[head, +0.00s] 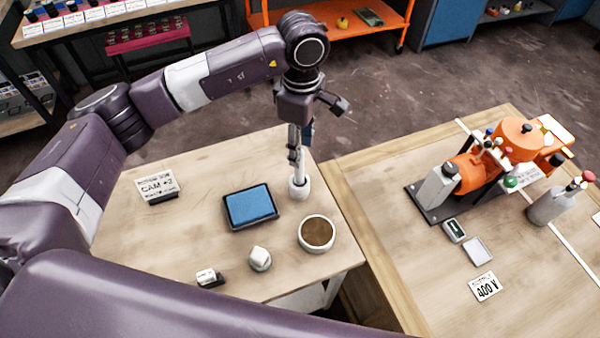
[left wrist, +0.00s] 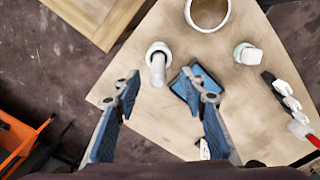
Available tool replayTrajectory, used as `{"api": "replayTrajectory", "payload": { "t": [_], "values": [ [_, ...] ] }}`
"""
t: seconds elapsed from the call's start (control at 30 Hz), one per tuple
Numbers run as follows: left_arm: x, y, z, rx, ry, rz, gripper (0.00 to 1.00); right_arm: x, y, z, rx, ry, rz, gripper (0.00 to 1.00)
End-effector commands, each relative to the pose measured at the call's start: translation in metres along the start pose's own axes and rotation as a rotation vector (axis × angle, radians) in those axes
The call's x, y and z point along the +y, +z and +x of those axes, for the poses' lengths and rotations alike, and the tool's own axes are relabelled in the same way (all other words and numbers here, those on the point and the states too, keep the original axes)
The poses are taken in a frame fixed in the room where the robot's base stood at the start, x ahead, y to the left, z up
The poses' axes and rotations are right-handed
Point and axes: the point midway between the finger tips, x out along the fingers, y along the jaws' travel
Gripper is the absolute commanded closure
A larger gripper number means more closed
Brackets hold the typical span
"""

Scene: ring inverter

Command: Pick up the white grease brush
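The white grease brush appears to be the white upright piece in a round white holder (head: 299,188) on the left table. In the left wrist view, the pale brush handle (left wrist: 158,70) rises from the holder toward the camera. My left gripper (head: 295,158) points down right above the holder. In the left wrist view the gripper (left wrist: 160,85) is open, its two blue-padded fingers apart with the handle seen between them. I see no finger clearly touching it. The head view partly hides the brush behind the fingers. My right gripper is out of view.
Near the holder are a white bowl with brown contents (head: 301,234), a blue-lined tray (head: 232,223), a small white-topped jar (head: 260,263), a small block (head: 209,281) and a sign (head: 157,189). Orange machinery (head: 470,172) stands on the right table.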

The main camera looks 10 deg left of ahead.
Motion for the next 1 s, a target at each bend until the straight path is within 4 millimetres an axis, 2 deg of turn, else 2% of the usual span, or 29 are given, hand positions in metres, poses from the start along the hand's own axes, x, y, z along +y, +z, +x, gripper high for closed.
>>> {"api": "replayTrajectory", "payload": {
  "t": [0.07,0.27,0.57,0.7,1.0],
  "values": [
    [0.0,0.0,0.006,-0.001,-0.001,-0.001,0.61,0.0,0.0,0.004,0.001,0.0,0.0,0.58],
    [-0.001,0.0,0.023,-0.002,-0.004,-0.003,0.61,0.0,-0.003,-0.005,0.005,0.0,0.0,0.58],
    [-0.004,-0.004,0.058,-0.002,-0.006,-0.002,0.61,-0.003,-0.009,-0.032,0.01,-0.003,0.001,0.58],
    [-0.002,-0.004,0.076,-0.002,-0.003,-0.003,0.61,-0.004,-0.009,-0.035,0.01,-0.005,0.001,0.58],
    [-0.002,-0.004,0.083,-0.002,-0.001,-0.001,0.62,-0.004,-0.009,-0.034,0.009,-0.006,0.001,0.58]
  ]
}}
